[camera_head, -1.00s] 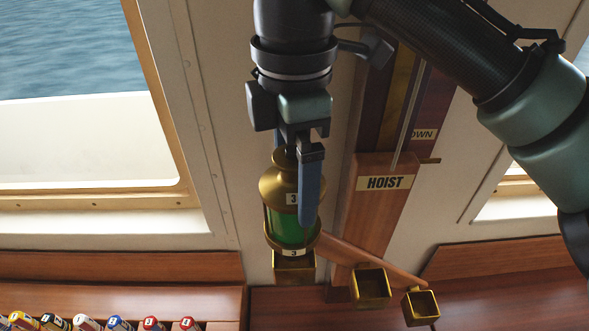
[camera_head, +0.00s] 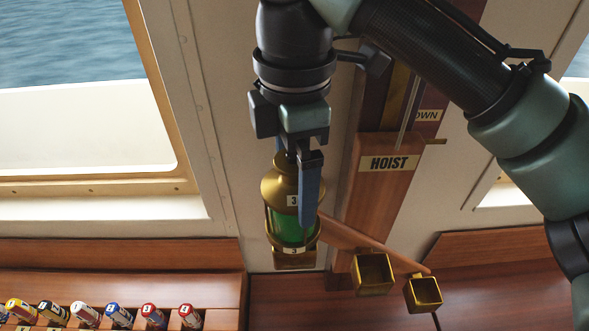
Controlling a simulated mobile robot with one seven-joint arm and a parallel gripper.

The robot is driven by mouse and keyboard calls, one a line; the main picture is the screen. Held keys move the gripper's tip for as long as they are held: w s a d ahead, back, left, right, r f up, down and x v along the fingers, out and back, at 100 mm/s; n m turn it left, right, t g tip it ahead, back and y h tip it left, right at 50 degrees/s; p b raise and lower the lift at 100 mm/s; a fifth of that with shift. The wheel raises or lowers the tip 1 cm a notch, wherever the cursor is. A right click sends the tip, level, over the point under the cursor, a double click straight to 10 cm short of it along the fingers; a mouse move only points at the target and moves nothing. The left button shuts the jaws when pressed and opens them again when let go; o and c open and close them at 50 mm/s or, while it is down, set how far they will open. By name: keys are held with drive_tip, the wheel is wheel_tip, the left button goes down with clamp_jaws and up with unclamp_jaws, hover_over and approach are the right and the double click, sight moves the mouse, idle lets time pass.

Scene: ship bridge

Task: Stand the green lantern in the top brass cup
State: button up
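The green lantern (camera_head: 287,229) has a brass cap and base, green glass and labels reading 3. My gripper (camera_head: 294,172) comes down from above and is shut on the lantern's upper part. One blue finger lies in front of the lantern's right side; the other is mostly hidden behind the cap. The lantern is upright. The top brass cup (camera_head: 294,263) is at the upper left end of a slanted wooden rail (camera_head: 350,238). The lantern's base overlaps and hides most of this cup. I cannot tell whether the base is inside the cup or in front of it.
Two lower brass cups, one in the middle (camera_head: 373,284) and one at the right (camera_head: 424,302), look empty. A wooden post with a HOIST plate (camera_head: 389,163) stands behind the rail. Several numbered, coloured tubes (camera_head: 85,314) sit in a wooden rack at lower left.

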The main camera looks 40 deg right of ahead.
drive_tip(key=shift+o, duration=0.2)
wheel_tip(320, 180, up, 12)
drive_tip(key=p, duration=0.7)
drive_tip(key=shift+f+p, duration=0.2)
drive_tip(key=shift+p, duration=0.2)
drive_tip(key=shift+r, duration=0.7)
